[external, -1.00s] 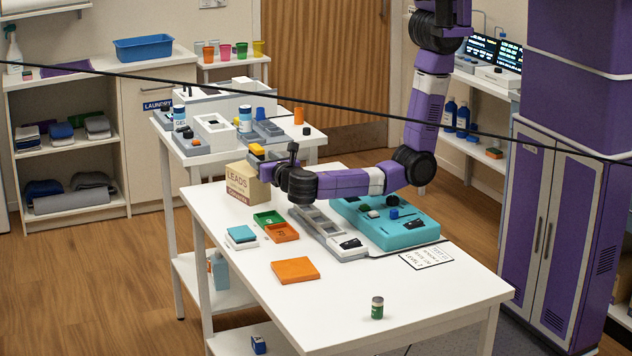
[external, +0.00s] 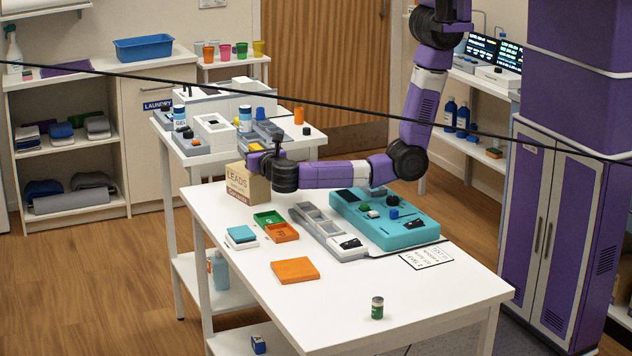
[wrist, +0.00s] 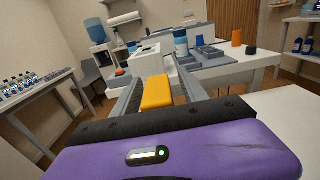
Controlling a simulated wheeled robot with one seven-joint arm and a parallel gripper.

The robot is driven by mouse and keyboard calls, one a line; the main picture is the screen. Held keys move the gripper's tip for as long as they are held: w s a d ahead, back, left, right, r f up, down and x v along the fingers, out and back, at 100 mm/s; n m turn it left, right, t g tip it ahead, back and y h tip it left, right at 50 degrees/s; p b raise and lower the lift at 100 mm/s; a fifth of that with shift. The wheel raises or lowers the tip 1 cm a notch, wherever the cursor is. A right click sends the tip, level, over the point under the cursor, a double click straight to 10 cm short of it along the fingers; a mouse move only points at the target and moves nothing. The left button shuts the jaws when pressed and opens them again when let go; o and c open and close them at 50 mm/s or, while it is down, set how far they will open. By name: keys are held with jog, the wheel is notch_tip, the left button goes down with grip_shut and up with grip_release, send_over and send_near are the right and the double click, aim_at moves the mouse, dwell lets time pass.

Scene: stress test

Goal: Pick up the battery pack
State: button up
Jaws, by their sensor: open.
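I cannot tell for certain which thing is the battery pack. A yellow-orange block (wrist: 157,92) lies between my two fingers in the wrist view; a small yellow patch (external: 255,147) shows by the gripper in the external view. My gripper (external: 262,156) is above the far left end of the white table, over the LEADS box (external: 246,184). In the wrist view my gripper (wrist: 158,98) is open, with one finger on each side of the block. I cannot tell whether the fingers touch it or what is under it.
The white table (external: 225,300) holds a teal device (external: 400,236), a grey compartment tray (external: 318,225), small orange and green trays (external: 283,232), an orange slab (external: 295,270) and a green can (external: 377,308). A second table (external: 195,158) with grey equipment stands behind. The front table area is mostly clear.

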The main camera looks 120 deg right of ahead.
jog(key=shift+c, duration=0.2)
grip_shut()
jog(key=shift+r, duration=0.15)
notch_tip(320, 180, up, 19)
jog(key=w+b, duration=0.3)
notch_tip(320, 180, down, 19)
jog(key=shift+b, duration=0.4)
dwell(0.4)
